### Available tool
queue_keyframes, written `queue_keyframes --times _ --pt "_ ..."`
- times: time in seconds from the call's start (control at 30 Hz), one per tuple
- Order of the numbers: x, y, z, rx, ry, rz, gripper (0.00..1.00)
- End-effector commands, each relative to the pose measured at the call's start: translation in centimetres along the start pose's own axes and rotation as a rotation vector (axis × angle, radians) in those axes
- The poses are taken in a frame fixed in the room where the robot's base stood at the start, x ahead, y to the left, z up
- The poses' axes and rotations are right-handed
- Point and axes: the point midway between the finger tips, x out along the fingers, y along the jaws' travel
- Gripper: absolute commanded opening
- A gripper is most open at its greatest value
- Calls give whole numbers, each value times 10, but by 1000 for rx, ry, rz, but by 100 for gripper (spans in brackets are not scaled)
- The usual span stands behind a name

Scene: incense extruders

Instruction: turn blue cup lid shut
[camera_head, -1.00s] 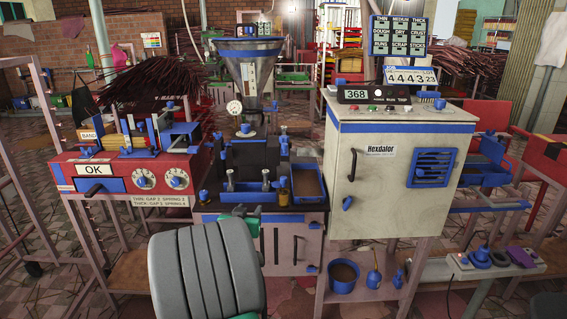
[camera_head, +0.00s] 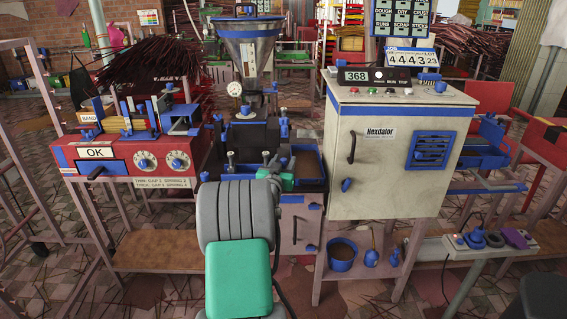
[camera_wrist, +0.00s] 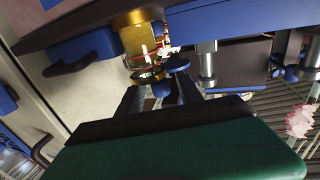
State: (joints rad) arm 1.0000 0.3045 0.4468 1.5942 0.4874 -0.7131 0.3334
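In the wrist view, the brass cup (camera_wrist: 137,36) shows at the upper middle, with a gold ring (camera_wrist: 147,75) at its near end. A blue disc-shaped lid (camera_wrist: 178,63) sits off to the right side of that ring, not covering it. My gripper (camera_wrist: 160,86) has its two dark fingers apart, close to the ring and the lid, with a small blue piece visible between them. I cannot tell whether a finger touches the lid. In the head view, my gripper (camera_head: 272,160) is over the front of the middle machine, and my arm hides the cup.
The blue tray (camera_head: 306,163) lies right of my gripper. The cream Hexdalor cabinet (camera_head: 368,185) stands close on the right, with a dark handle. The red OK machine (camera_head: 120,180) is on the left. The steel hopper (camera_head: 247,60) rises behind. Metal posts (camera_wrist: 207,62) stand near the fingers.

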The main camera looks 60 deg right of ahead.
Motion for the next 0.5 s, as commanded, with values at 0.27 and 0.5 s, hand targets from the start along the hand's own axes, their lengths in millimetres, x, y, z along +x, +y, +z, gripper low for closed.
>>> queue_keyframes --times 0.27,0.5 --pt "0 0 0 0 0 0 19" --pt "0 0 0 0 0 0 0"
